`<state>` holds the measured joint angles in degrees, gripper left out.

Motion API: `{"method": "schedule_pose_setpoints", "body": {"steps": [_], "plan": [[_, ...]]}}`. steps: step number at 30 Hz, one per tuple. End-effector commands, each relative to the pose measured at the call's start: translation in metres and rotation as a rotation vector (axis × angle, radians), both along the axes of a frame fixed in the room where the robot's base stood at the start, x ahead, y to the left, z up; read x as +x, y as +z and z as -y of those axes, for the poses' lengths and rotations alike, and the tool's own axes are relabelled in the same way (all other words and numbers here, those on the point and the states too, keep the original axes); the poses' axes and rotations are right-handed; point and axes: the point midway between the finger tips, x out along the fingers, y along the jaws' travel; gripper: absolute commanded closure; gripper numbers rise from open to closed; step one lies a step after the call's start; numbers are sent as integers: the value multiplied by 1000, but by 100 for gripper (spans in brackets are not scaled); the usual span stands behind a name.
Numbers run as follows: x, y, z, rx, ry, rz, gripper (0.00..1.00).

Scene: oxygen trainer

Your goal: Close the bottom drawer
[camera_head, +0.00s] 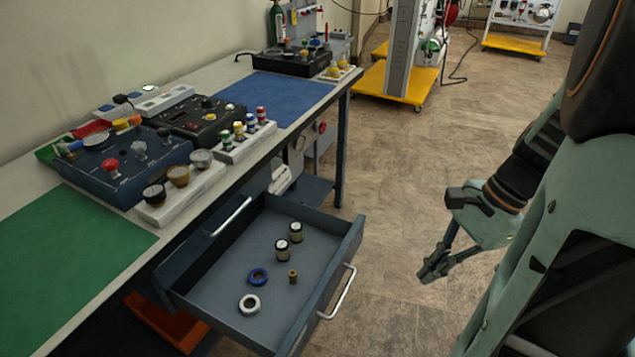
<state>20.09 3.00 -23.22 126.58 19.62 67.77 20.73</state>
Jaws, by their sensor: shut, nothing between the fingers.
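The bottom drawer (215,311) is pulled well out from under the workbench, its inside open to view. Its bar handle (342,293) is on the front panel, facing right towards my arm. Inside lie two small dark cylinders with pale tops, a blue ring (258,277), a white ring (249,304) and a small brass piece (293,276). My gripper (431,272) is shut and empty, in the air to the right of the drawer front, apart from the handle. Another drawer front with a handle (232,216) sits above, closed.
The workbench (205,225) carries control boxes, knobs, a green mat (70,255) and a blue mat (275,91). An orange bin (165,325) is under the drawer. Yellow-based carts (395,85) stand at the back. Clear floor lies between the drawer and my arm.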

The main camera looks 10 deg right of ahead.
Motion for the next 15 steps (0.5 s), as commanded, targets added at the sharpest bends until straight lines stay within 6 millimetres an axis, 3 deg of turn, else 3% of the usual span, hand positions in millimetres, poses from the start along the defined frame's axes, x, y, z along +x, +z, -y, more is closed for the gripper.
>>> {"method": "schedule_pose_setpoints", "body": {"steps": [1,6,10,15], "plan": [[5,-27,-3,37,-88,-6,100],[33,-70,-12,169,-375,-13,100],[54,-96,-14,276,-581,-22,100],[73,-113,-11,382,-769,-33,100]]}}
